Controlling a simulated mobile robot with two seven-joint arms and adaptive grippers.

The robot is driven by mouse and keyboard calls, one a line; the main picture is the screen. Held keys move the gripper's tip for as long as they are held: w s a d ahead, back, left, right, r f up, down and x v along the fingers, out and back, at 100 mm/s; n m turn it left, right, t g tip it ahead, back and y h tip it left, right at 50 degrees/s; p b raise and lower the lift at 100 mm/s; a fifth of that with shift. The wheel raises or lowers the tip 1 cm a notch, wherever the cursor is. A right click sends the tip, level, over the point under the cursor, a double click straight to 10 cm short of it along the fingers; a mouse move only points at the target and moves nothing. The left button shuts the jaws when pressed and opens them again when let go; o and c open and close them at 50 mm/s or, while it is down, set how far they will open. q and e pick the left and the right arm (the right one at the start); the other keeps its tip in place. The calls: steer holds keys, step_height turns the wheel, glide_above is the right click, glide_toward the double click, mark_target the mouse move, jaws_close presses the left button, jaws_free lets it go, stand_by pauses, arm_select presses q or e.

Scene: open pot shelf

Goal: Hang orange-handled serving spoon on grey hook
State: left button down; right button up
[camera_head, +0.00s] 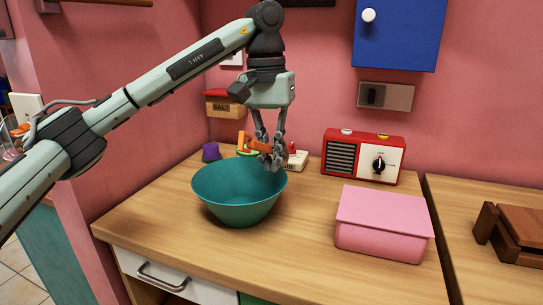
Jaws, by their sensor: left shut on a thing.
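My left gripper (272,164) points down just over the back right rim of the teal bowl. It is shut on an orange handle (256,146), which looks like that of the serving spoon. The handle sticks out to the left of the fingers. The rest of the spoon is hidden behind the fingers and the bowl, or too small to make out. I cannot make out a grey hook in this view. My right gripper is not in view.
The teal bowl (240,200) stands on the wooden counter (290,245). A red radio (340,155), a pink box (385,222) and a brown wooden object (511,232) are to the right. A salt box (220,104) and blue cabinet (395,40) are on the wall. The front middle counter is clear.

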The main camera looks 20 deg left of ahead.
arm_select(q)
steer(key=shift+f, duration=0.15)
steer(key=c, duration=1.6)
jaws_free()
steer(key=shift+c, duration=0.2)
steer(key=r, duration=1.2)
steer(key=shift+a+r, duration=0.25)
steer(key=shift+a, duration=0.1)
steer(key=shift+s, duration=0.1)
